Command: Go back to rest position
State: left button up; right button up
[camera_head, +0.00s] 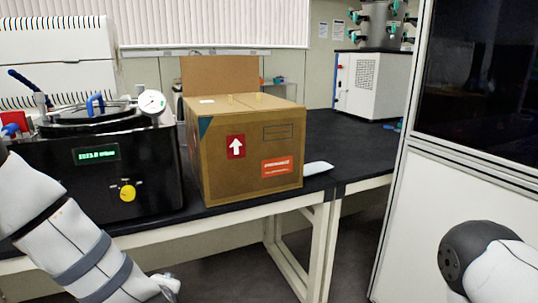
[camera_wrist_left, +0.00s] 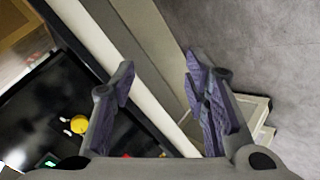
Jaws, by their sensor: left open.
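My left gripper (camera_wrist_left: 160,75) is open in the left wrist view, with nothing between its purple-padded fingers. Behind the fingers are the pale edge of the bench and the grey floor. In the head view my left arm comes in from the left and hangs in front of the bench. Its end (camera_head: 165,286) shows low in the picture, where the finger opening is hard to make out. My right gripper is out of view; only a rounded part of my right arm shows at the lower right.
A black device (camera_head: 150,170) with a green display, yellow knob and gauge stands at the left on the dark bench (camera_head: 325,150). A cardboard box (camera_head: 225,180) sits right of it. A white cabinet with a dark window (camera_head: 475,80) stands at the right. Floor space lies between.

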pick_arm(q)
jog(key=s+d+f+m+g+h, duration=0.1)
jog(key=s+f+m+g+h, duration=0.15)
jog(key=s+f+m, duration=0.6)
jog(key=s+d+f+m+g+h, duration=0.1)
jog(key=s+f+m+g, duration=0.15)
jog(key=s+f, duration=0.7)
jog(key=s+a+r+m+g, duration=0.2)
jog(key=s+m+g, duration=0.3)
jog(key=s, duration=1.6)
jog(key=shift+s+g, duration=0.4)
jog(key=shift+o, duration=0.3)
jog(key=shift+h, duration=0.25)
